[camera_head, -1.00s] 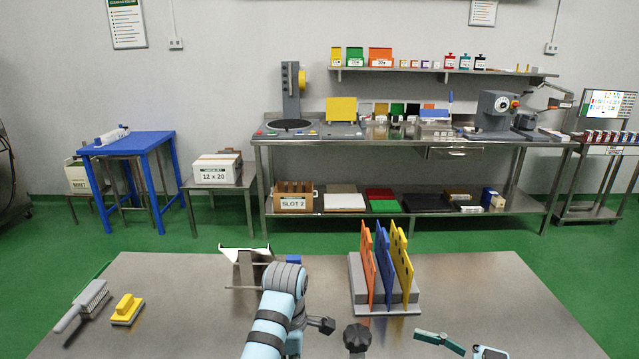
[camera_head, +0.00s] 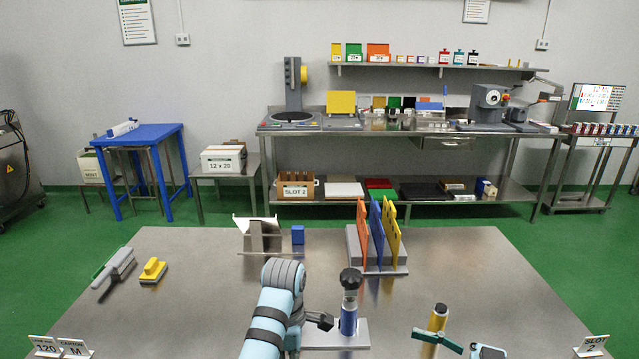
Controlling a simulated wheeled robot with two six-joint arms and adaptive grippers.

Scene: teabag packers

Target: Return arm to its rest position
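My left arm, light blue with dark bands, rises at the bottom centre of the head view over the steel table (camera_head: 200,280). A small dark end piece, which looks like my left gripper (camera_head: 320,321), sits just left of a blue cylinder with a black knob (camera_head: 349,318). I cannot tell whether its fingers are open, and I see nothing held.
A grey rack (camera_head: 398,269) holds orange, blue and yellow plates upright. A metal stand (camera_head: 262,238) and blue block (camera_head: 298,235) are left of it. Sign cards stand at the front corners.

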